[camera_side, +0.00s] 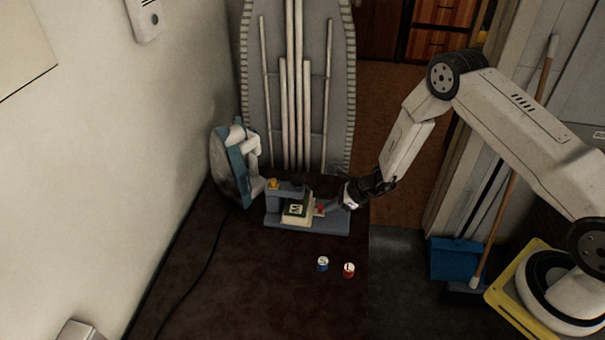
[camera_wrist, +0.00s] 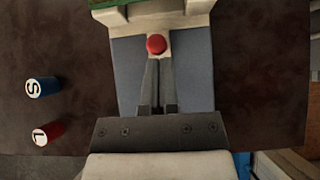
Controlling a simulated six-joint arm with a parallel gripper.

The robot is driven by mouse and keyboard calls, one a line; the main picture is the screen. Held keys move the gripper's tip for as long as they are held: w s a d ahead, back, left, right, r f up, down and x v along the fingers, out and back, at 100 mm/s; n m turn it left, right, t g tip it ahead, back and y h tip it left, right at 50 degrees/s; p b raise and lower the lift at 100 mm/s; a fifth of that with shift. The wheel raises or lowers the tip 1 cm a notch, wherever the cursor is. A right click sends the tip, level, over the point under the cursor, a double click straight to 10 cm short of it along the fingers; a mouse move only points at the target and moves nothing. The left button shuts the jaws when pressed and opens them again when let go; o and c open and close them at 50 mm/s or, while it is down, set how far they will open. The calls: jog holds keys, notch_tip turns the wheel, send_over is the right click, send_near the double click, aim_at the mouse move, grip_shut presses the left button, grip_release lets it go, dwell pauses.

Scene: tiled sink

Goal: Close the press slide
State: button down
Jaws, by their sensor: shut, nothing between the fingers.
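The press is a blue-grey device (camera_side: 277,219) on the dark brown surface in the side view. Its slide is a pale block with a green part and a dark emblem on top (camera_side: 297,209), sitting beside the blue-grey upright. A red knob (camera_side: 320,210) is on the slide's right end. In the wrist view the red knob (camera_wrist: 156,44) is at the top centre on a pale tab. My gripper (camera_side: 331,206) is low at the right of the press. Its fingers (camera_wrist: 157,62) are shut and empty, with the tips right at the knob; contact cannot be told.
An ironing board (camera_side: 342,80) leans behind.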

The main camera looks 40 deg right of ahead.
jog(key=shift+w+a+r, duration=0.1)
jog(key=shift+w+a, duration=0.15)
jog(key=shift+s+d, duration=0.45)
jog(key=shift+d, duration=0.05)
jog(key=shift+s+d, duration=1.2)
jog(key=v, duration=0.9)
jog(key=shift+s+r, duration=0.2)
jog(key=shift+r, duration=0.05)
jog(key=shift+r, duration=0.1)
